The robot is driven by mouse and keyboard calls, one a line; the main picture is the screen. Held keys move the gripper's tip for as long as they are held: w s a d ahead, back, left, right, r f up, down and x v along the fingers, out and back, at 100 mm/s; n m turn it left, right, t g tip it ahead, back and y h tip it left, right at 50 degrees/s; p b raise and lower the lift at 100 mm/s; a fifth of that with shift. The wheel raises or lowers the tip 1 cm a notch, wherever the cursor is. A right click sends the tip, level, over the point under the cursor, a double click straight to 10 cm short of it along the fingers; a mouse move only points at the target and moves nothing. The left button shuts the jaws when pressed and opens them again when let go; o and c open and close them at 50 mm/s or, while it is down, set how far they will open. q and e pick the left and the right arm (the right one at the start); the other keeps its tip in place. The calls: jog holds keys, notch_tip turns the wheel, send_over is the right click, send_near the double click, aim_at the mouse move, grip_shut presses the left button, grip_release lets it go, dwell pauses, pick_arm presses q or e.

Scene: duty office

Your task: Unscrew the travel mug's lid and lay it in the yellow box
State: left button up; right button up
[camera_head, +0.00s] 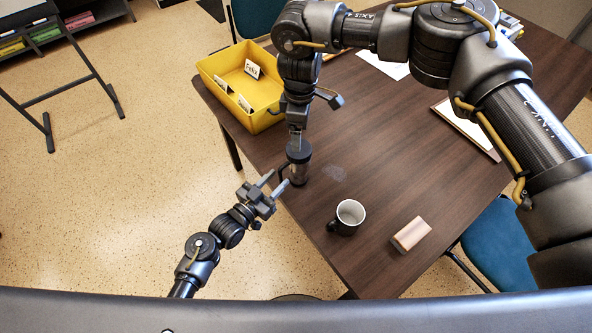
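The travel mug (299,174) stands upright near the left edge of the dark table, with its dark lid (299,154) on top. My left gripper (278,178) comes in from the lower left with its two fingers apart, open, close to the mug's left side. I cannot tell whether a finger touches the mug. My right gripper (295,141) points down from above, its fingertips at the top of the lid. Its fingers are seen edge-on, so its grip on the lid cannot be made out. The yellow box (222,109) stands at the table's far left corner, with several white name cards inside.
A black mug with a white inside (347,216) and a small wooden block (411,234) stand at the near side of the table (390,150). A clipboard (466,131) lies at the right. Blue chairs (500,240) flank the table. My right arm hides part of the tabletop.

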pick_arm(q)
jog(key=shift+s+r, duration=0.2)
pick_arm(e)
jog(key=shift+s+r, duration=0.25)
jog(key=shift+s, duration=0.15)
pick_arm(q)
jog(key=shift+w+f, duration=0.2)
jog(key=shift+w, duration=0.1)
jog(key=shift+c, duration=0.5)
pick_arm(e)
jog(key=shift+w+f, duration=0.25)
jog(key=shift+w, duration=0.15)
pick_arm(q)
jog(key=shift+w, duration=0.1)
jog(key=shift+c, duration=1.1)
pick_arm(e)
jog(key=shift+w, duration=0.1)
pick_arm(q)
jog(key=shift+s+r, duration=0.1)
jog(key=shift+s, duration=0.15)
grip_shut()
pick_arm(e)
jog(key=shift+s+r, duration=0.1)
jog(key=shift+s, duration=0.15)
pick_arm(q)
jog(key=shift+w, duration=0.1)
pick_arm(e)
jog(key=shift+w, duration=0.1)
